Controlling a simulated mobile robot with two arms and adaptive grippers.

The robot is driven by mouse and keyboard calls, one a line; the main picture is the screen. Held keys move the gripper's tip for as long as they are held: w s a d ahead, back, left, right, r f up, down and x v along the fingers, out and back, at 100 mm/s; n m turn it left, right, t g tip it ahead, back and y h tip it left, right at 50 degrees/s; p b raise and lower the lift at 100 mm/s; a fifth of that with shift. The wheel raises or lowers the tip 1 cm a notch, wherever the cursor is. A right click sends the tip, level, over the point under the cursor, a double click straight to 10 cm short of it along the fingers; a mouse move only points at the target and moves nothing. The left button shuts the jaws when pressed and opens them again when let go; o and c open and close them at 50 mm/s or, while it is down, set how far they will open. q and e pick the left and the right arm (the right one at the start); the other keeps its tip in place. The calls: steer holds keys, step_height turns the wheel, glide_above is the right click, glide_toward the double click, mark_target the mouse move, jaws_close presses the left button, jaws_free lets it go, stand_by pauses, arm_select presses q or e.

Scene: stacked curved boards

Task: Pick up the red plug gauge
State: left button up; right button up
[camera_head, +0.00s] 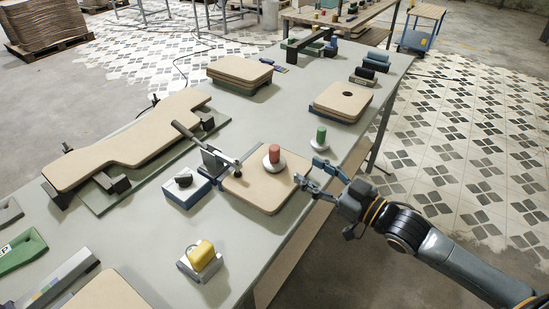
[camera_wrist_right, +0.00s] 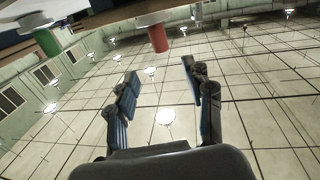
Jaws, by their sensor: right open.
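The red plug gauge (camera_head: 274,154) stands upright on a round metal base on a tan curved board (camera_head: 262,188) in the head view. It also shows in the right wrist view (camera_wrist_right: 158,39), ahead of the fingers and above the gap between them. My right gripper (camera_head: 308,172) is open and empty, just right of the red gauge and apart from it; its two fingers show in the right wrist view (camera_wrist_right: 158,88). A green plug gauge (camera_head: 321,134) stands on its own metal base behind my right gripper. My left gripper is not in view.
A toggle clamp (camera_head: 207,149) with a dark handle stands left of the red gauge. A yellow-topped block (camera_head: 201,255) sits nearer on the grey table (camera_head: 150,220). A board with a hole (camera_head: 343,98) and stacked boards (camera_head: 240,72) lie farther back.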

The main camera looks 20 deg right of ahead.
mark_target(279, 152)
steer(key=x, duration=0.6)
steer(key=p+x, duration=0.1)
steer(key=x, duration=0.4)
steer(key=shift+w+a+p, duration=0.15)
steer(key=shift+w+p, duration=0.1)
steer(key=shift+p, duration=0.05)
steer(key=shift+w+a+f, duration=0.1)
steer(key=shift+w+a, duration=0.05)
steer(key=shift+w, duration=0.1)
steer(key=shift+c, duration=0.2)
jaws_close()
